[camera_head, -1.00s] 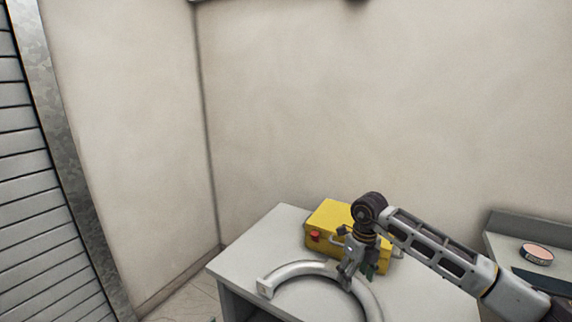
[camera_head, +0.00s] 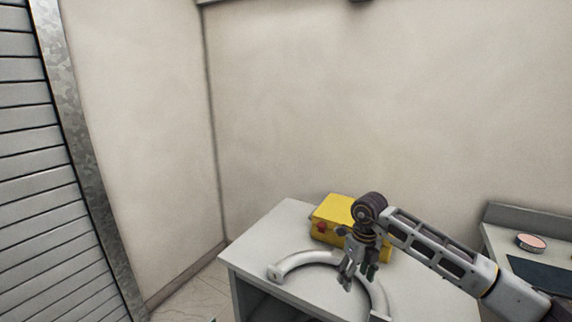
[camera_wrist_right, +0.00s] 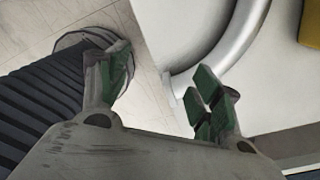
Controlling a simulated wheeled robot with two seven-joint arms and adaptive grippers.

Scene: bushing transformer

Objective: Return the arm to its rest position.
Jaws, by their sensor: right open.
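My right arm (camera_head: 440,252) reaches in from the right side of the head view and is bent downward at its wrist. My right gripper (camera_head: 351,285) points down over the table, in front of the yellow box and over the opening of the curved grey piece. My left gripper is not in view.
A pale table (camera_head: 262,248) carries a yellow box (camera_head: 335,212) with a red part and a curved grey piece (camera_head: 298,260). A second surface (camera_head: 503,242) at the right holds a round pinkish item (camera_head: 531,242) and a dark mat (camera_head: 545,273). Walls stand behind and left.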

